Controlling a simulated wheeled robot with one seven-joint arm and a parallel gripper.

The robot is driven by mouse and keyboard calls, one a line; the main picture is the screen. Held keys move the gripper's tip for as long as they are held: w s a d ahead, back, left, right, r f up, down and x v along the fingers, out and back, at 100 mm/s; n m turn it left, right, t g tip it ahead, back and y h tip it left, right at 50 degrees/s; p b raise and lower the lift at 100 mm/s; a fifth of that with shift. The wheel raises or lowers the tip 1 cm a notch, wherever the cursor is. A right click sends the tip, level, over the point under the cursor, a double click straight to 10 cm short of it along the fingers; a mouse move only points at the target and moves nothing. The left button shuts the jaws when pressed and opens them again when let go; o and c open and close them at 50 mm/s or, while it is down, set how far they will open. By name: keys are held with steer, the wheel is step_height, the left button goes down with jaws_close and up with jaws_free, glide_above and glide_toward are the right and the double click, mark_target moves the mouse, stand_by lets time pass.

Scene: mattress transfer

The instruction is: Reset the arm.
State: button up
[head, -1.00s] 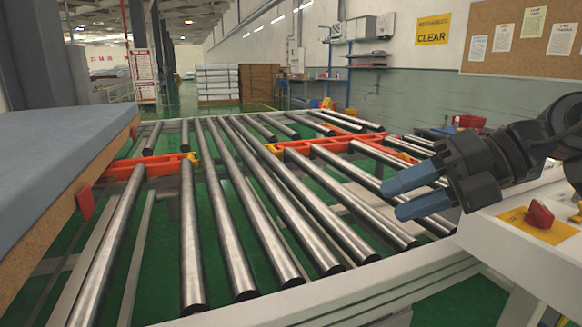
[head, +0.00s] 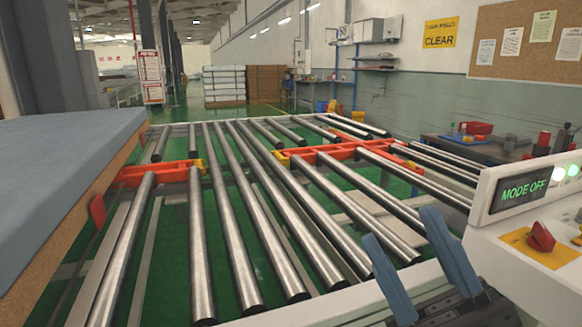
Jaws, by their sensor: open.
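My gripper (head: 404,238) is at the lower right of the head view, with its two blue fingers pointing up and apart. It is open and nothing is between the fingers. It appears in front of the near edge of the roller conveyor (head: 245,225). The rest of my arm is mostly below the frame. A blue-grey mattress (head: 60,165) lies on a wooden-edged support at the left.
A white control panel (head: 520,255) with a red knob (head: 540,237) and a "MODE OFF" display (head: 523,190) stands right of my gripper. Orange brackets (head: 155,173) sit among the rollers. A workbench (head: 490,150) with a red bin is behind the panel.

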steer(key=s+d+f+m+g+h+p, duration=0.1)
steer(key=s+d+f+m+h, duration=0.3)
steer(key=s+f+m+h, duration=0.2)
steer(key=s+d+f+m+h+p, duration=0.2)
steer(key=s+f+m+h, duration=0.5)
steer(key=s, duration=0.4)
steer(key=s+d+f+m+g+h+p, duration=0.1)
steer(key=s+d+f+m+h, duration=0.4)
steer(key=s+m+h, duration=0.4)
steer(key=shift+s+d+f+g+h+p, duration=0.15)
steer(key=shift+d+f+g+h+p, duration=0.2)
steer(key=shift+f+h, duration=0.4)
steer(key=shift+f, duration=0.1)
